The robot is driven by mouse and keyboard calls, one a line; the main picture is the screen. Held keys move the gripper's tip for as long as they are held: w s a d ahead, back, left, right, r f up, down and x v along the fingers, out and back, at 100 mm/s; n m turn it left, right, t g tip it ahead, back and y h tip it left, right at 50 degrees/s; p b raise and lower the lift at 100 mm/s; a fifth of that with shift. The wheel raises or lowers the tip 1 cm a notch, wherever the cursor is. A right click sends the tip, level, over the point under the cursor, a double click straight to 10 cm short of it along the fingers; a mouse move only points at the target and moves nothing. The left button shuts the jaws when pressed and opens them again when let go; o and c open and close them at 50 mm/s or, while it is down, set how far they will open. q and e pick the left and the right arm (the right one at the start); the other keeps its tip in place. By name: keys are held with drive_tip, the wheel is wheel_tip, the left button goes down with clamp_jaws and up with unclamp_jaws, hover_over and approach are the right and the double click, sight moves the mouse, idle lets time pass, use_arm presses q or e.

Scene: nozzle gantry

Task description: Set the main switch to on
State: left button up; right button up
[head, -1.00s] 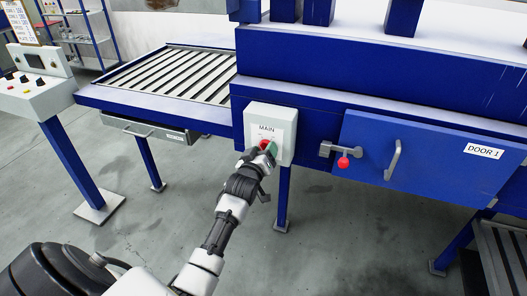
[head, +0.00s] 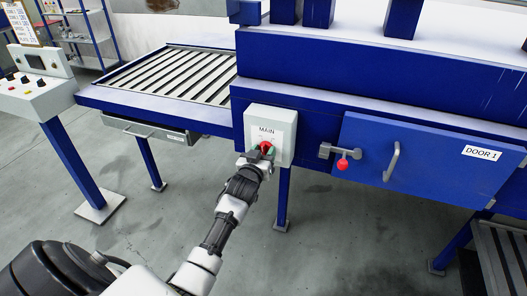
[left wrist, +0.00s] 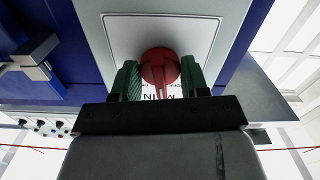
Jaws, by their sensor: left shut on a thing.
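The main switch is a red rotary knob (head: 265,145) on a light grey box (head: 284,120) labelled MAIN, fixed to the blue machine frame. My left gripper (head: 263,150) reaches it from below and in front. In the left wrist view the red knob (left wrist: 160,68) sits between the green finger pads of my left gripper (left wrist: 161,78), which is shut on it. A pale pointer line on the knob runs down towards the MAIN lettering, which appears upside down there. Small lettering beside the knob is partly hidden by the fingers. My right gripper is not in view.
A blue door (head: 430,160) marked DOOR 1, with a handle and a red-knobbed latch (head: 342,162), is right of the box. A slatted conveyor table (head: 180,75) is at the left. A control console (head: 35,95) stands further left. The floor below is clear.

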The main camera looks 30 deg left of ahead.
use_arm(q)
drive_tip(key=m, duration=0.3)
drive_tip(key=shift+m, duration=2.2)
drive_tip(key=o, duration=0.9)
drive_tip(key=b+v, duration=0.1)
drive_tip(key=v, duration=1)
